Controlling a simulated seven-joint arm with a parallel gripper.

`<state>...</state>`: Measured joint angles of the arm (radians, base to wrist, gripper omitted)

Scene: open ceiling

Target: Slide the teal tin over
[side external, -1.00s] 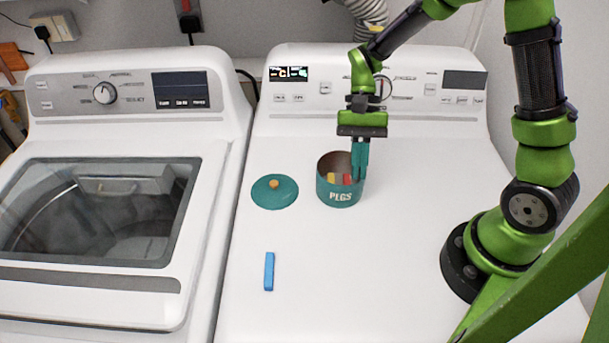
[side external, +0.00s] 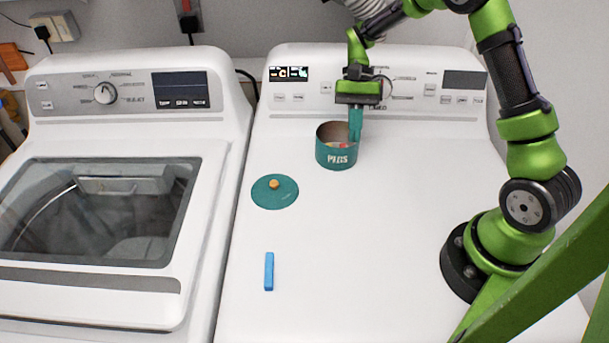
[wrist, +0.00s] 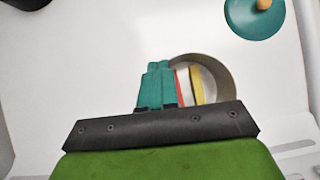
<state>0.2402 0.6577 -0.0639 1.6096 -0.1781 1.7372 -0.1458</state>
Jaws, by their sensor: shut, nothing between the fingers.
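The teal tin (side external: 337,158), marked PEGS, stands upright and open-topped on the white dryer top, near the control panel. Red and yellow pieces show inside it; in the wrist view its rim (wrist: 228,78) is partly hidden behind my gripper. My gripper (side external: 355,139) is shut, fingers pointing down at the tin's right rim in the side view. In the wrist view the teal fingers (wrist: 155,80) are together and overlap the tin's edge. I cannot tell for sure whether the fingertips are inside the wall or against its outside.
A teal lid (side external: 274,195) with an orange knob lies left of and nearer than the tin. A blue stick (side external: 269,271) lies toward the front. The control panel (side external: 411,88) rises close behind the tin. The middle and right of the white top (side external: 370,250) are clear.

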